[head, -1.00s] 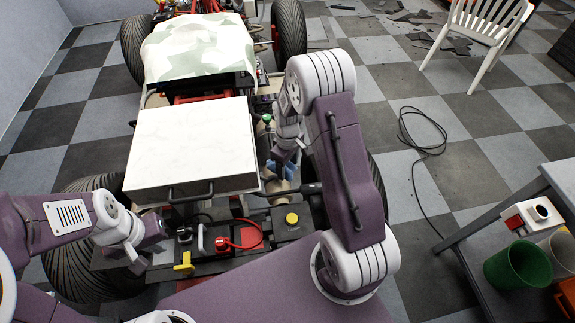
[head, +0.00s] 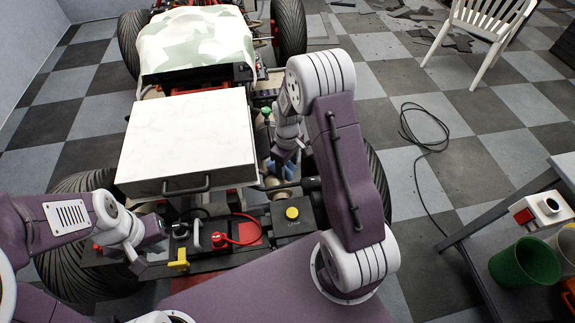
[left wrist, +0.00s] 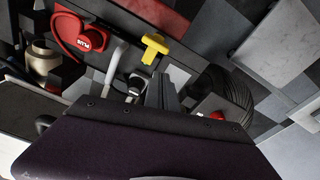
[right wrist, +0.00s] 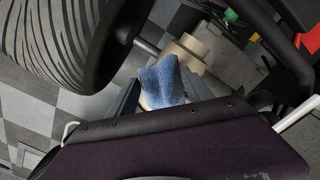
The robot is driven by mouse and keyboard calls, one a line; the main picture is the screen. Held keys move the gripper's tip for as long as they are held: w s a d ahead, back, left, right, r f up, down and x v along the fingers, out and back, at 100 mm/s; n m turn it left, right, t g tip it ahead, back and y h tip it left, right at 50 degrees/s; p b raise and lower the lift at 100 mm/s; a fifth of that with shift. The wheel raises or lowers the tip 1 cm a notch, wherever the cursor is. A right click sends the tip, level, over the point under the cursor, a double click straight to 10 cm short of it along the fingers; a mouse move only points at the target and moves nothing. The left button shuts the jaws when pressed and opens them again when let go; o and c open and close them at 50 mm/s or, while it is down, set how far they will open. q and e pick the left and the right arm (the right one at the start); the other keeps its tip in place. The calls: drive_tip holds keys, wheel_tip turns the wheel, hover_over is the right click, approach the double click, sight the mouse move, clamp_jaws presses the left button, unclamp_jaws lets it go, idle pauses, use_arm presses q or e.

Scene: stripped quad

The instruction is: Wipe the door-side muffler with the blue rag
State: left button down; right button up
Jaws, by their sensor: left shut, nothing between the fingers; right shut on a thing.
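The blue rag (right wrist: 163,84) is in my right gripper (right wrist: 152,92), bunched between its fingers. It also shows as a small blue patch in the head view (head: 283,169). The rag is against or just in front of a beige cylindrical muffler (right wrist: 190,56) beside the large tyre; I cannot tell whether they touch. In the head view my right arm and the white box hide most of that muffler. My left gripper (left wrist: 163,92) is shut and empty, over the rear of the stripped quad near the yellow handle (left wrist: 154,47). In the head view it is at lower left (head: 136,263).
A white box (head: 185,140) with a black handle sits on the quad frame. A table with a green cup (head: 525,263) stands at right. A white chair (head: 483,35) and black cable (head: 425,145) are on the floor.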

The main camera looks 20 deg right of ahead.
drive_tip(key=shift+f+b, duration=0.5)
drive_tip(key=shift+f, duration=0.4)
drive_tip(key=shift+w+a+r, duration=0.1)
drive_tip(key=shift+a+r, duration=0.05)
drive_tip(key=shift+a, duration=0.25)
drive_tip(key=shift+w+a+p, duration=0.2)
drive_tip(key=shift+a+p, duration=0.1)
drive_tip(key=shift+a, duration=0.45)
drive_tip(key=shift+w+a+p, duration=0.2)
drive_tip(key=shift+a+p, duration=0.1)
drive_tip(key=shift+a, duration=0.45)
drive_tip(key=d, duration=0.1)
drive_tip(key=s+d+p, duration=0.1)
drive_tip(key=d, duration=0.1)
drive_tip(key=shift+d, duration=0.1)
drive_tip(key=shift+d+f, duration=0.25)
drive_tip(key=shift+d, duration=0.05)
